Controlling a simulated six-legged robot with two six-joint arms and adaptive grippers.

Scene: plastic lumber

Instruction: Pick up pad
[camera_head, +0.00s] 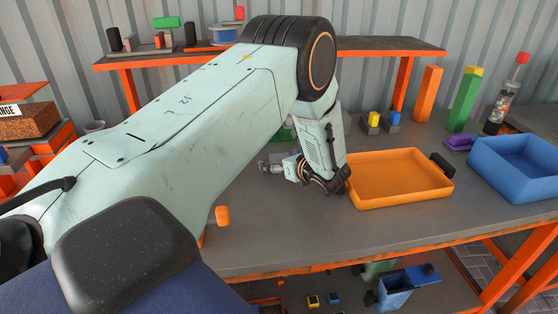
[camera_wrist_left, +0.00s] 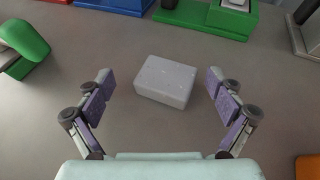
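A light grey block (camera_wrist_left: 165,80), seemingly the pad, lies on the grey tabletop in the left wrist view. My left gripper (camera_wrist_left: 160,90) is open, with one purple-padded finger on each side of the block and a gap on both sides. I cannot tell how high the fingertips are above the table. In the head view my left gripper (camera_head: 272,164) points left, low over the table, behind my bent arm. I cannot make out the block in that view. My right gripper is not in view.
An orange tray (camera_head: 400,198) and a blue bin (camera_head: 512,182) stand to the right of the gripper. In the wrist view, green objects (camera_wrist_left: 205,17) lie beyond the block, and another green object (camera_wrist_left: 22,42) is at the left. A raised shelf (camera_head: 380,43) runs along the back.

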